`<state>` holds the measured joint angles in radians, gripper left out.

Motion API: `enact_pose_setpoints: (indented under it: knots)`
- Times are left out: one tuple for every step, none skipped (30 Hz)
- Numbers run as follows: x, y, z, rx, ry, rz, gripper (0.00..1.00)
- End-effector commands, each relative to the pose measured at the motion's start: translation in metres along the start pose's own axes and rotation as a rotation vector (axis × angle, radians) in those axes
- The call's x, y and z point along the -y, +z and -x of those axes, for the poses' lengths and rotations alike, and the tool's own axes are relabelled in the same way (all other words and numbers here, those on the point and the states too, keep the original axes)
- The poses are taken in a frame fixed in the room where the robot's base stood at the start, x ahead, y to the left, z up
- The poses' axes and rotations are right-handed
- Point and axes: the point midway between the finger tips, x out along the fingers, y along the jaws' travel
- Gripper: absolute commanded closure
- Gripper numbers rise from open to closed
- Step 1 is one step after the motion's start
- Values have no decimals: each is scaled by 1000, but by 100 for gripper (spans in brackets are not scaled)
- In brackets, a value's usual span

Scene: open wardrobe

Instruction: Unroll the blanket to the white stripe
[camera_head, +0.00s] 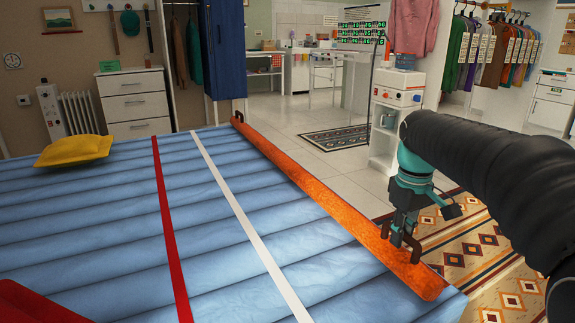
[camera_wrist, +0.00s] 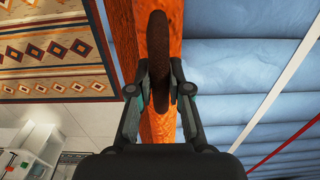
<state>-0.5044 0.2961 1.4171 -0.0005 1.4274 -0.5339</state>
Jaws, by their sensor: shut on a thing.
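The rolled blanket is a long orange roll (camera_head: 320,200) lying along the right edge of the blue quilted bed surface (camera_head: 100,215). It has a dark handle near each end, the far one (camera_head: 239,117) and the near one (camera_wrist: 158,45). The white stripe (camera_head: 240,212) runs across the bed to the left of the roll, with bare blue between them; it also shows in the wrist view (camera_wrist: 275,90). My gripper (camera_head: 403,240) is at the roll's near end, its fingers (camera_wrist: 160,88) shut on the near handle, which hides part of the roll.
A red stripe (camera_head: 168,220) lies farther left than the white one. A yellow cushion (camera_head: 75,151) lies at the bed's far left, and a red thing shows at the bottom left corner. A patterned rug (camera_head: 475,255) covers the floor right of the bed. A white shelf unit (camera_head: 385,150) stands beyond.

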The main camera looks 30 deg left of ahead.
Motion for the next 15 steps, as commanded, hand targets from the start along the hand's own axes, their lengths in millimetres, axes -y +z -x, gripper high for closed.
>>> enact_pose_setpoints:
  knots:
    - [5,0,0,0,-1,2,100]
    - [8,0,0,1,-1,2,100]
    - [11,0,-1,1,-2,2,100]
    - [13,0,-1,1,-2,3,100]
    - [15,0,-1,1,-2,3,100]
    - [18,0,-1,1,-2,2,100]
    - [21,0,0,1,-1,2,100]
    - [23,0,0,1,-1,2,100]
    - [26,0,0,1,-1,2,100]
    - [29,0,0,1,-1,3,100]
    - [31,0,0,1,-2,3,100]
    - [34,0,-1,1,-2,3,100]
    - [36,0,-1,1,-2,3,100]
    - [38,0,-1,1,-2,3,100]
    - [42,0,-1,1,-2,2,100]
